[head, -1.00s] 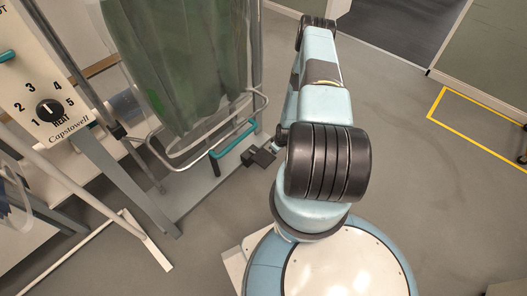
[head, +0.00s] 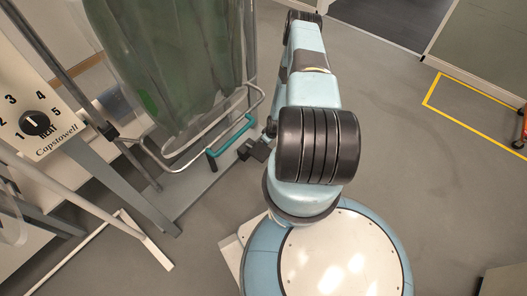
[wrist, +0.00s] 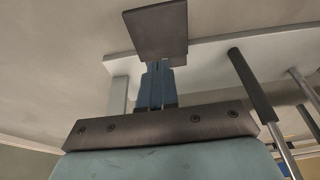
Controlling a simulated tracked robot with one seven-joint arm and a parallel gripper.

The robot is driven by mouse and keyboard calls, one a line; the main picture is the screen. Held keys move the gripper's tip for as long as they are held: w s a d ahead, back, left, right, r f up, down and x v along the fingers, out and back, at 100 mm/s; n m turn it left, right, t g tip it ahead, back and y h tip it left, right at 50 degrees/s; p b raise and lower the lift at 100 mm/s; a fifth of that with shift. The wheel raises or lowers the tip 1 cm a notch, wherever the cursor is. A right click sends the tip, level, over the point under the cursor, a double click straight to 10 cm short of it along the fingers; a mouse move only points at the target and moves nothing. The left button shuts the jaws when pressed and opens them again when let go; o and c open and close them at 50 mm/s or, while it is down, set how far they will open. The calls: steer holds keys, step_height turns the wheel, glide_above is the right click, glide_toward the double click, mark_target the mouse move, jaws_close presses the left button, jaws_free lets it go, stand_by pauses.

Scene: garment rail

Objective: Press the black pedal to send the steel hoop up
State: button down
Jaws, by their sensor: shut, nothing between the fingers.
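The black pedal (head: 258,150) sits low beside the steamer's foot, partly behind my arm in the head view. In the wrist view it is a dark square plate (wrist: 155,30) just beyond my fingertips. My gripper (wrist: 158,66) has its blue fingers together and empty, their tips overlapping the plate's edge; I cannot tell whether they press on it. My arm hides the fingers in the head view. The steel hoop (head: 199,146) is low around the bottom of the hanging green garment (head: 178,70), with a teal handle (head: 232,136) at its front.
A panel with a numbered heat dial (head: 36,123) stands at the left, above slanted legs and a white floor bar (head: 90,240). A dark post (wrist: 250,82) rises beside the pedal in the wrist view. Open floor with a yellow outline (head: 470,92) lies to the right.

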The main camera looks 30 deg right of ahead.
mark_target(262, 153)
steer(key=x, duration=1)
steer(key=shift+s+d+f, duration=0.1)
steer(key=shift+s+f, duration=0.25)
steer(key=shift+f, duration=0.4)
